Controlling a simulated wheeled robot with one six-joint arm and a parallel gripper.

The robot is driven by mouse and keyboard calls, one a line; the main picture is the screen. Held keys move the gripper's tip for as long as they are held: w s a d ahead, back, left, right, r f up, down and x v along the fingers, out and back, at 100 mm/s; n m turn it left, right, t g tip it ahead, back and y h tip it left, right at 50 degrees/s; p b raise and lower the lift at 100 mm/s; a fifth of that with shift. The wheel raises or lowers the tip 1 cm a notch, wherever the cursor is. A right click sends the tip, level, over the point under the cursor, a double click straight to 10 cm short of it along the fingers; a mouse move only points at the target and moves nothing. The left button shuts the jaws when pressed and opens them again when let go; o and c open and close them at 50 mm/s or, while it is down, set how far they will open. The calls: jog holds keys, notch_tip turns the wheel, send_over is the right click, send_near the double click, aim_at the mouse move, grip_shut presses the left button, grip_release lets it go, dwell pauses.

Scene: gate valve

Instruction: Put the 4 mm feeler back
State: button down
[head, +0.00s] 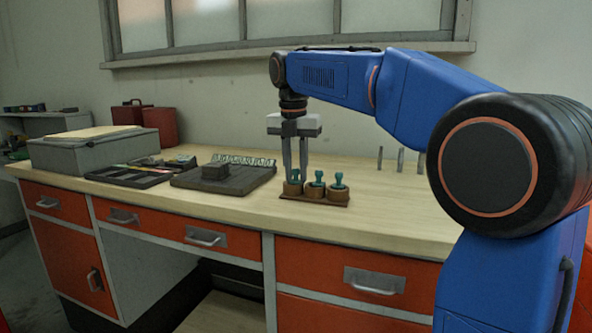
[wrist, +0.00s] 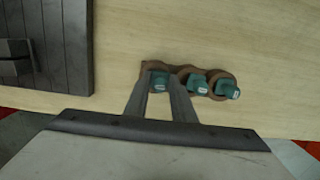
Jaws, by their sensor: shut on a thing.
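A brown rack (head: 315,199) with three round cups stands near the front of the workbench, a teal-knobbed feeler at each cup. My gripper (head: 295,170) points straight down over the left cup, shut on the left feeler (head: 295,176). In the wrist view my fingertips (wrist: 158,84) close on both sides of this left feeler (wrist: 158,77). I cannot tell whether it is fully seated. The middle feeler (head: 319,177) and right feeler (head: 339,181) stand free in their cups. The size labels are too small to read, so I cannot tell which is 4 mm.
A dark slab (head: 235,182) with a block on it lies left of the rack. A dark tray (head: 130,178) and a grey case (head: 90,154) stand farther left. Several small upright metal pieces (head: 400,160) stand at the back right. The bench front right of the rack is clear.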

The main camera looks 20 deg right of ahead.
jog(key=c, duration=1.5)
grip_release()
jog(key=r, duration=0.8)
jog(key=s+a+r, duration=0.1)
jog(key=r, duration=0.3)
jog(key=shift+s+r, duration=0.1)
